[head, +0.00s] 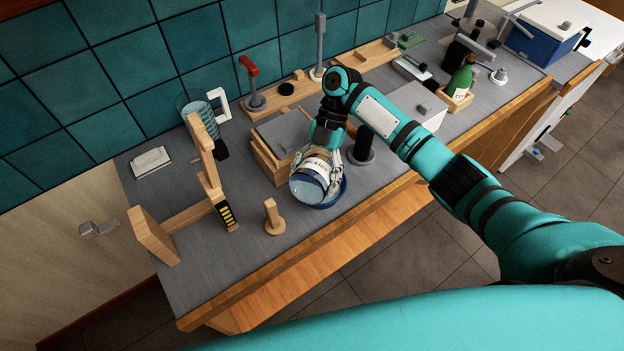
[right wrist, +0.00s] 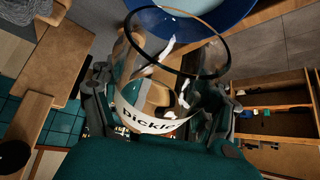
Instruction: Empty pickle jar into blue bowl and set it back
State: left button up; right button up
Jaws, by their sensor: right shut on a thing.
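The pickle jar (head: 308,184) is clear glass with a white label. My right gripper (head: 322,163) is shut around it and holds it tilted over the blue bowl (head: 341,193) near the counter's front edge. The jar hides much of the bowl in the head view. In the right wrist view, the jar (right wrist: 150,122) sits between the fingers, its open dark-rimmed mouth towards the bowl (right wrist: 215,14). I cannot tell clearly what is inside the jar or bowl. My left gripper is not in view.
A wooden box with a grey top (head: 268,165) stands just left of the jar. A small wooden peg stand (head: 273,217) is at the front. A dark cylinder (head: 363,146) stands right of the bowl. A green bottle (head: 461,80) is farther right. The front-left counter is mostly clear.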

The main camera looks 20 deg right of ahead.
jog(key=shift+s+a+t+h+p, duration=0.3)
jog(key=shift+t+h+p, duration=0.35)
jog(key=shift+p, duration=0.6)
jog(key=shift+s+a+f+t+h+p, duration=0.1)
jog(key=shift+s+f+t+h+p, duration=0.1)
jog(key=shift+f+t+h+p, duration=0.2)
jog(key=shift+s+f+t, duration=0.1)
jog(key=shift+t, duration=0.15)
jog(key=shift+a+f, duration=0.1)
jog(key=shift+a+t+h, duration=0.15)
jog(key=shift+t+h, duration=0.7)
jog(key=shift+t, duration=0.05)
jog(key=shift+s+a+r+t+h, duration=0.1)
jog(key=shift+s+r+t+h, duration=0.1)
jog(key=shift+t+h, duration=0.3)
jog(key=shift+s+a+r+t+h, duration=0.15)
jog(key=shift+t+h, duration=0.25)
jog(key=shift+t, duration=0.2)
jog(key=shift+f, duration=0.15)
